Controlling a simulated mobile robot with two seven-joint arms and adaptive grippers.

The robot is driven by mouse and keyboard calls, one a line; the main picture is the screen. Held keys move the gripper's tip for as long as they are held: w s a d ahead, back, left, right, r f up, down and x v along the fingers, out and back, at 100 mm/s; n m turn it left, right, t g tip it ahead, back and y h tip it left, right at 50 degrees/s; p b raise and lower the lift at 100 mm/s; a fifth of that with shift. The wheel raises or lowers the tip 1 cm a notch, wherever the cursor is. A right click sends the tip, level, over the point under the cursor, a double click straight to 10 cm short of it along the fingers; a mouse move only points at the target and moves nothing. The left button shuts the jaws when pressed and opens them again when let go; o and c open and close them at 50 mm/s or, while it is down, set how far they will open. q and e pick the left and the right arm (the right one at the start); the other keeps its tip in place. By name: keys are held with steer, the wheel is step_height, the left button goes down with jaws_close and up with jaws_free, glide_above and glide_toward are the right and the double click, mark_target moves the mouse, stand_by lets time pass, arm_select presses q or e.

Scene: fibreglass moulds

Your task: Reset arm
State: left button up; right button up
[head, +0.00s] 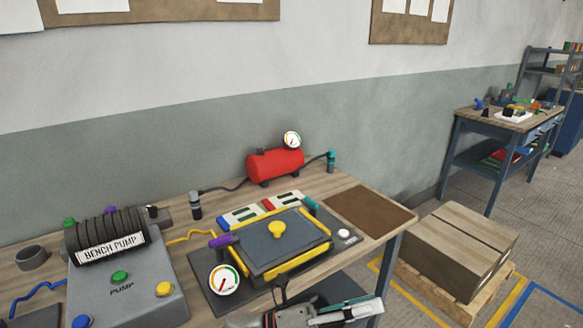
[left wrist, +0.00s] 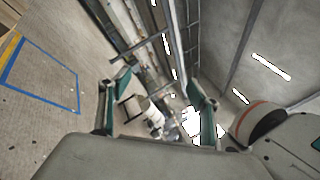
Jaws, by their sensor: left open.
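My left gripper (head: 358,308) shows at the bottom edge of the head view, in front of the workbench (head: 368,257) and low near its front right corner. In the left wrist view its two teal fingers (left wrist: 160,82) stand apart with nothing between them. The wrist camera looks out across the room, past the floor and up toward the ceiling. My right gripper is in neither view.
The bench holds a grey bench pump (head: 128,270), a mould with a yellow knob (head: 278,230), a pressure gauge (head: 224,280) and a red tank (head: 275,165). A box (head: 458,240) sits on a pallet (head: 455,298) at right. Another table (head: 490,125) stands farther back.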

arm_select(q)
steer(key=w+a+f+n+t+y, duration=0.2)
steer(key=a+f+n+t+y, duration=0.6)
steer(key=n, duration=0.6)
steer(key=w+a+f+n+t+y, duration=0.1)
steer(key=a+f+n+t+y, duration=0.2)
steer(key=a+f+n+t, duration=0.55)
steer(key=s+a+f+n+g+y, duration=0.3)
steer(key=s+a+f+n, duration=0.3)
steer(key=a+n, duration=0.2)
steer(key=s+a+f+n+g+y, duration=0.4)
steer(key=s+a+f+n, duration=0.3)
steer(key=a, duration=0.3)
steer(key=shift+s+n, duration=0.3)
steer(key=shift+n, duration=0.35)
